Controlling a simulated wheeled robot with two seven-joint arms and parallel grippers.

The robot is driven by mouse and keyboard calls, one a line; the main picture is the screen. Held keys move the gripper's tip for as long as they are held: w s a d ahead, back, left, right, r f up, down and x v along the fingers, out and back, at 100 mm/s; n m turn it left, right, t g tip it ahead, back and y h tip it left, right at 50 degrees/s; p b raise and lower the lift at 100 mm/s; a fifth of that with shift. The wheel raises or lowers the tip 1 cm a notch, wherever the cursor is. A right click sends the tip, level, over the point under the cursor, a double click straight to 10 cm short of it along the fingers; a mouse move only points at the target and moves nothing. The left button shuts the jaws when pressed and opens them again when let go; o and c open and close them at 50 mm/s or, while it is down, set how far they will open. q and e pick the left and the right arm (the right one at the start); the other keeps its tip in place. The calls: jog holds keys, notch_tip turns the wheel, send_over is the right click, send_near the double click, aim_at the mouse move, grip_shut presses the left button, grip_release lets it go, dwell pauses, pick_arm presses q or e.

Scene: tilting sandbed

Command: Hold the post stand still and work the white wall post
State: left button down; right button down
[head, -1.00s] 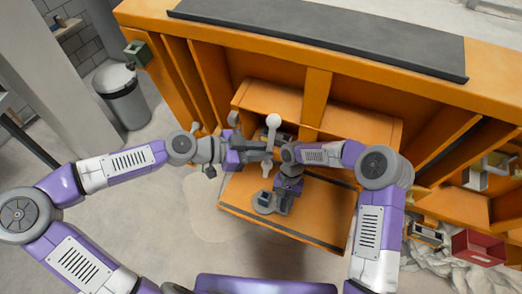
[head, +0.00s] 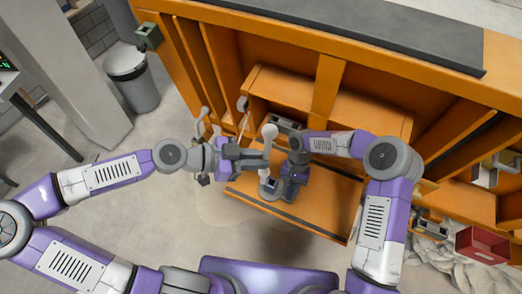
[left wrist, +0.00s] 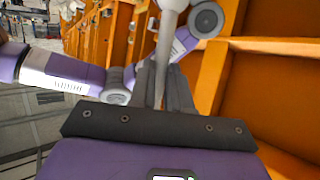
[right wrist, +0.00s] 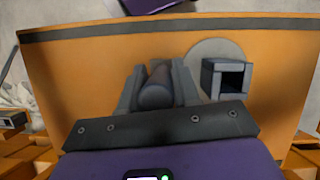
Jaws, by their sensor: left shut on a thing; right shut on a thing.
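The white wall post (head: 269,133) has a round ball on top and shows in the head view. My left gripper (head: 258,162) is shut on its stem; the left wrist view shows the pale stem (left wrist: 166,45) between the fingers. The post's lower end is near the post stand (head: 268,187), but its exact height above it is unclear. The stand has a grey round base and a square socket (right wrist: 226,77), whose opening looks dark and empty in the right wrist view. My right gripper (right wrist: 157,82) is shut on the stand's dark grey cylindrical grip (right wrist: 156,90).
The stand is on an orange board (head: 330,215) with a dark strip along its front edge. An orange frame (head: 328,85) with compartments rises behind. A red box (head: 482,245) lies at the right, a grey bin (head: 132,78) at the left.

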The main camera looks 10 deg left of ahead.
pick_arm(q)
jog(key=shift+s+a, duration=0.1)
jog(key=shift+s, duration=0.25)
pick_arm(e)
jog(key=c, duration=0.7)
grip_release()
jog(key=shift+c, duration=0.2)
